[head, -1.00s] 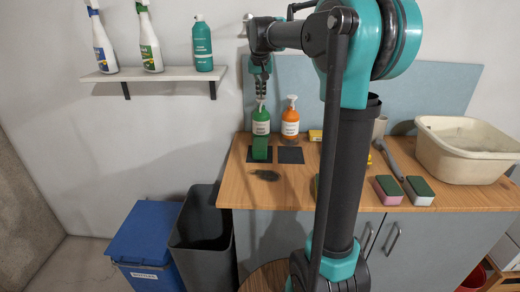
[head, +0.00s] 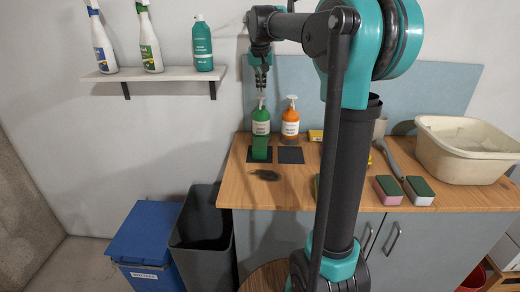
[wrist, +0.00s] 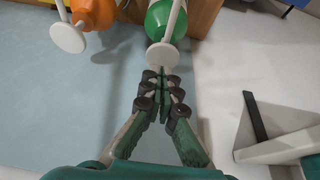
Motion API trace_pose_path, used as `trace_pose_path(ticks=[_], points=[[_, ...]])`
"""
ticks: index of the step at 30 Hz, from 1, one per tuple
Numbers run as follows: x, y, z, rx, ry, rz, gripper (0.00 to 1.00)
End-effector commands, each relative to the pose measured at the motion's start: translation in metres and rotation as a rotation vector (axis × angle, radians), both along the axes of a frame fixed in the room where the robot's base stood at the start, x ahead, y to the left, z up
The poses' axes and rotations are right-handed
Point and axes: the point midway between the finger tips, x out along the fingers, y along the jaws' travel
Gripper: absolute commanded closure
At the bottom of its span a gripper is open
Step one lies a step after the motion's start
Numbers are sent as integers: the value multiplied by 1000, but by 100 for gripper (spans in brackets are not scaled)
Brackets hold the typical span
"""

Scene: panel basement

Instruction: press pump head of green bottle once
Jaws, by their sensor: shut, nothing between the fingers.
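The green pump bottle (head: 261,128) stands upright on a dark square mat on the wooden counter. Its pump head (head: 261,101) shows at the top, and as a pale round disc in the wrist view (wrist: 162,56). My gripper (head: 261,88) is shut and empty, pointing down just above the pump head. In the wrist view the closed fingertips (wrist: 162,76) appear right by the disc's edge. A small gap seems to lie between fingertips and pump head in the head view.
An orange pump bottle (head: 290,122) stands close to the right on another dark mat. A blue-grey panel (head: 300,80) is behind. A shelf (head: 150,74) with several bottles is at the left. A cream basin (head: 462,155) and sponges (head: 388,189) are at the right.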

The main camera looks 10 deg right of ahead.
Motion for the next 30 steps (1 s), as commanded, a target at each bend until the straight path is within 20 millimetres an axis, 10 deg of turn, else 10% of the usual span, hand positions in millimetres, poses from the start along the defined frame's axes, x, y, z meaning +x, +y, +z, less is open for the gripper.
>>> trace_pose_path(ticks=[30], points=[[0, 0, 60, 0, 0, 0, 100]])
